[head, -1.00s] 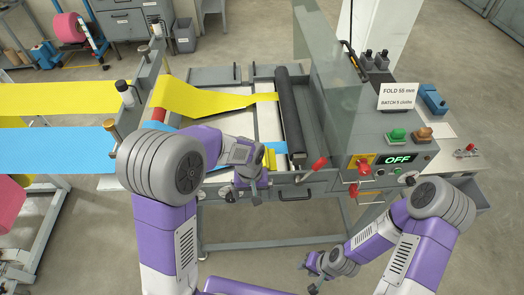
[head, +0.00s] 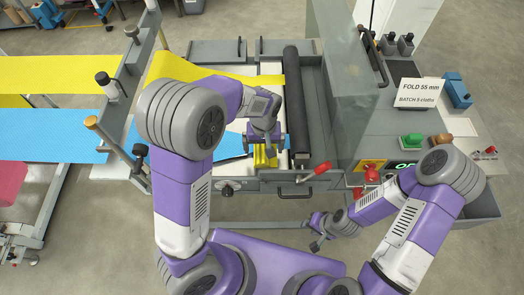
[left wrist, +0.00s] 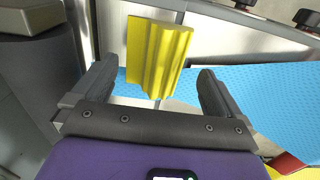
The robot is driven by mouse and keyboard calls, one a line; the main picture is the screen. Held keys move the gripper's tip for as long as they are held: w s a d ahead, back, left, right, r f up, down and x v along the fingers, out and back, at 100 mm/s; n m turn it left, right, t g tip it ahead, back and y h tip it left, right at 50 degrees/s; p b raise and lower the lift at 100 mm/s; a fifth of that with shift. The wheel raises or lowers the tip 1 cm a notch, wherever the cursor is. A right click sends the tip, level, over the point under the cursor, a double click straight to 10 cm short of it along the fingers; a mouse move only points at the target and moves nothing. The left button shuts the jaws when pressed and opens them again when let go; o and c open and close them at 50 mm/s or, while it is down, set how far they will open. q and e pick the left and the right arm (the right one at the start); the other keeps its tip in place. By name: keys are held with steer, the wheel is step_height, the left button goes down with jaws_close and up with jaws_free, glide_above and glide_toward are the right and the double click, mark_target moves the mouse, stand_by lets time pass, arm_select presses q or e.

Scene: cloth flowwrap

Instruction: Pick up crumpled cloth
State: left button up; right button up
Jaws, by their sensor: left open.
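A crumpled, pleated yellow cloth (left wrist: 155,55) lies on the pale machine bed, over the edge of the blue web (left wrist: 265,85) in the left wrist view. In the head view, a small part of the yellow cloth (head: 262,158) shows beneath my left gripper (head: 263,140), which hides the rest. In the left wrist view, my left gripper (left wrist: 156,72) is open, with one finger on each side of the cloth's near end and gaps to both. My right gripper (head: 317,233) hangs low in front of the machine, apart from the cloth; its fingers are too small to judge.
A black roller (head: 297,105) stands just right of the cloth. A clear guard panel (head: 338,90) rises beyond it. A red-knobbed lever (head: 320,167) and the machine's front rail (head: 240,187) lie nearby. A yellow web (head: 200,72) runs across behind.

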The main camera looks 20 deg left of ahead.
arm_select(q)
steer(key=f, duration=0.3)
steer(key=shift+w+f, duration=0.1)
steer(key=shift+w, duration=0.2)
steer(key=shift+s, duration=0.1)
steer(key=shift+c, duration=0.5)
steer(key=c, duration=1)
